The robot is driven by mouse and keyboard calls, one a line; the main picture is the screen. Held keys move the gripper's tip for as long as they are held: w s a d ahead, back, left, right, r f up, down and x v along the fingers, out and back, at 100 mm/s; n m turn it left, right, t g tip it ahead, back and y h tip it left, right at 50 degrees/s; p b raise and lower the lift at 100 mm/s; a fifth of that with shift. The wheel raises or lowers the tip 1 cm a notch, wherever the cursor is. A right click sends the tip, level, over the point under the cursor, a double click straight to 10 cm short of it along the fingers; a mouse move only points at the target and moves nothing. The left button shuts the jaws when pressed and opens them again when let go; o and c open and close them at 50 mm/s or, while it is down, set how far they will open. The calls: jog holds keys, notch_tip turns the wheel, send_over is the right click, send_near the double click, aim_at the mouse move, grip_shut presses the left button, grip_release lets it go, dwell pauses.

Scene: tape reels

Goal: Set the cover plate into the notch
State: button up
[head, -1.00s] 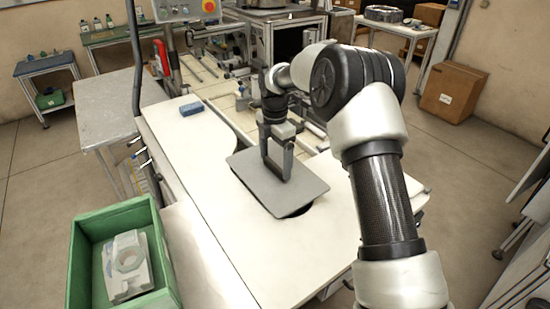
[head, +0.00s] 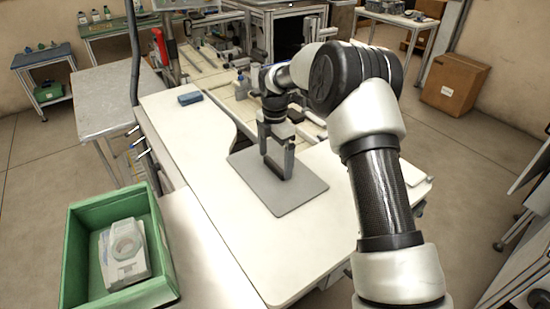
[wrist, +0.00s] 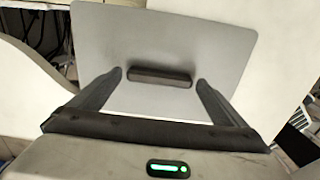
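The cover plate (head: 283,195) is a flat grey sheet with rounded corners, lying level on the white worktop (head: 215,205). Its short dark handle bar (wrist: 160,77) shows in the wrist view, in the middle of the plate's near part. My gripper (head: 278,172) is over the plate, fingers pointing down. In the wrist view its fingers (wrist: 160,88) stand one on each side of the handle, with a gap at both ends, so it is open. I cannot make out the notch's outline; the plate hides the worktop beneath it. Whether the plate is flush cannot be told.
A green crate (head: 70,255) holding pale parts stands at the lower left. A blue block (head: 190,98) lies on the worktop's far left part. Machine fixtures stand behind the worktop. The worktop's near part is clear.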

notch_tip(320, 180, up, 18)
jog(key=shift+f, duration=0.25)
dwell(0.4)
